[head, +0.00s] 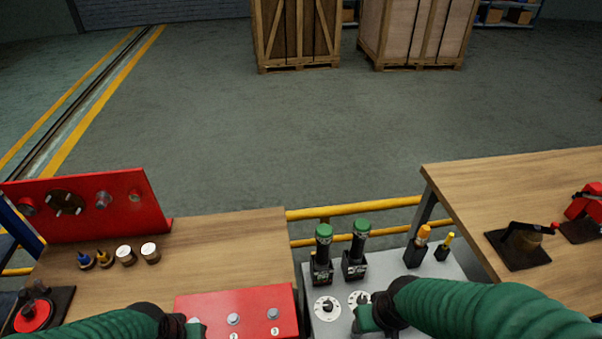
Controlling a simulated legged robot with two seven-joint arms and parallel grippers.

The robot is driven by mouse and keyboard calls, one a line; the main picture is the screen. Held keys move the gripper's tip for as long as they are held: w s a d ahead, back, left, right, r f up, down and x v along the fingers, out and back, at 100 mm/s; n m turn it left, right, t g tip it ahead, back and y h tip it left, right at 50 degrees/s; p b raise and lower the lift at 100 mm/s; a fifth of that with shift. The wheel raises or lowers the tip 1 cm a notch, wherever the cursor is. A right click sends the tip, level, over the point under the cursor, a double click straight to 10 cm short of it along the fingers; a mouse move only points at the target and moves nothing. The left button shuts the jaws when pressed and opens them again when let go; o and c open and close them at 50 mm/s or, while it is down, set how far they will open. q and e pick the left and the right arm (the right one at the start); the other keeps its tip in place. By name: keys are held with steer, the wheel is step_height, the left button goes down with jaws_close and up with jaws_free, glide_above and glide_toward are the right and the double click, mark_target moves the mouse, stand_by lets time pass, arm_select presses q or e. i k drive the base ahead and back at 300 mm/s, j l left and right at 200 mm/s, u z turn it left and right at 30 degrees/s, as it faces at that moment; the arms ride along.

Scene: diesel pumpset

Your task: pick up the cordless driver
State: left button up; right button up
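My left gripper (194,328) is low over the left end of a red box, well left of the tools. Neither gripper visibly holds anything, and their finger gaps are not clear.
An orange-handled tool (421,238) and a yellow-handled tool (446,243) stand right of the drivers. The red box (210,305) has numbered buttons. Round dials (327,308) lie before the tools.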

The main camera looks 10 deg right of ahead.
mark_target(324, 232)
steer(key=k+l+z, duration=0.15)
steer(key=z, duration=0.35)
steer(key=k+l+z, duration=0.1)
steer(key=l+z, duration=0.65)
steer(key=z, duration=0.2)
steer(key=u, duration=1.5)
steer(key=i+u, duration=0.1)
steer(key=u, duration=0.6)
steer(key=i+l+u, duration=0.1)
steer(key=u, duration=0.25)
